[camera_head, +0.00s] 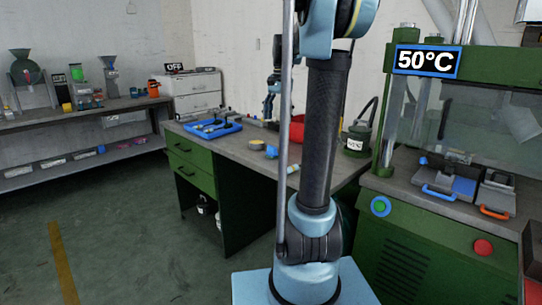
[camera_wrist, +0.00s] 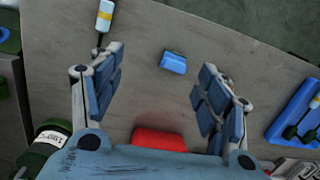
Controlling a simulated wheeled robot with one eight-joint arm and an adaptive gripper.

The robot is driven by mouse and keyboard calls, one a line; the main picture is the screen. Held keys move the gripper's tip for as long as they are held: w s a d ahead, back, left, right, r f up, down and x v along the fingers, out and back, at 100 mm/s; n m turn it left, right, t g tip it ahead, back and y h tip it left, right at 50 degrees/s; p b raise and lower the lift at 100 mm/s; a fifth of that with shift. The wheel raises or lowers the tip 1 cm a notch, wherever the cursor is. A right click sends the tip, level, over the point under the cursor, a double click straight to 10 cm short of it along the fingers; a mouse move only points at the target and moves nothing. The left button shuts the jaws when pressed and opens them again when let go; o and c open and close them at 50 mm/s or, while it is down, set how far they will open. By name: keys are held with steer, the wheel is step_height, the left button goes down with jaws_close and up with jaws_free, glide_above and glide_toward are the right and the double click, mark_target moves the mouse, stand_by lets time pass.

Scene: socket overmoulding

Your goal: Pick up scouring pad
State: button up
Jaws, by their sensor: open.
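A small blue block with a dark green edge, which looks like the scouring pad (camera_wrist: 173,63), lies on the grey bench top. In the head view a small blue piece (camera_head: 272,152) lies near the bench's front edge, beside something yellowish; it seems to be the same pad. My gripper (camera_wrist: 160,66) is open and empty. In the wrist view its two blue-padded fingers stand wide apart, with the pad between and slightly beyond the tips. The gripper appears above the bench, apart from the pad. In the head view it is partly hidden behind my arm.
A red container (camera_wrist: 160,139) shows near the gripper's base, partly hidden. A blue tray (camera_wrist: 296,112) lies at right. Bare bench surrounds the pad; the edge is close beyond.

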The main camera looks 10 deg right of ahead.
steer(key=r+m, duration=0.1)
steer(key=m, duration=0.1)
glide_above(272, 146)
steer(key=d, duration=0.2)
steer(key=shift+g, duration=0.3)
steer(key=f, duration=0.4)
steer(key=a+f, duration=0.1)
steer(key=f, duration=0.3)
steer(key=a+f, duration=0.1)
steer(key=f, duration=0.2)
steer(key=shift+f, duration=3)
steer(key=c, duration=1.2)
